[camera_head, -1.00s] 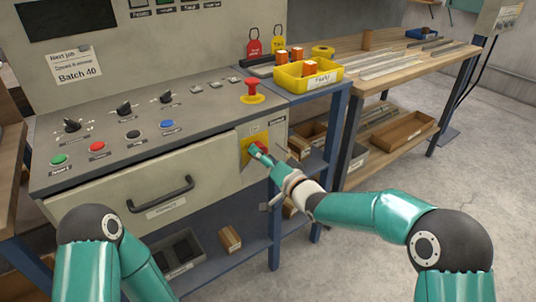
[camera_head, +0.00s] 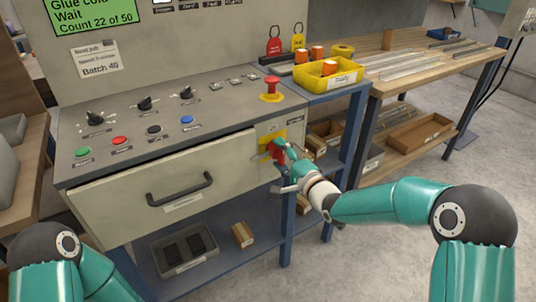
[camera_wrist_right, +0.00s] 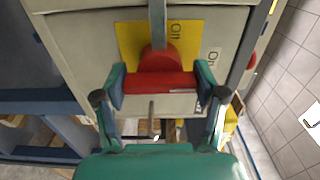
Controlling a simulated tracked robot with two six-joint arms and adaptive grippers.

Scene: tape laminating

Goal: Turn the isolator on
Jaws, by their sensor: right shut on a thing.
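The isolator has a red rotary handle (camera_wrist_right: 158,84) on a yellow plate (camera_wrist_right: 125,40), on the cabinet's front right. In the head view the handle (camera_head: 276,150) is partly hidden by the gripper. The cabinet's screen (camera_head: 92,12) is lit green and reads Glue cold, Wait, Count 22 of 50. My left gripper is out of view.
A red emergency button (camera_head: 270,88) stands on the panel above the isolator. A drawer with a black handle (camera_head: 180,190) is left of it. A yellow bin (camera_head: 328,75) with orange pieces sits on the blue side bench. Grey floor is clear at the right.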

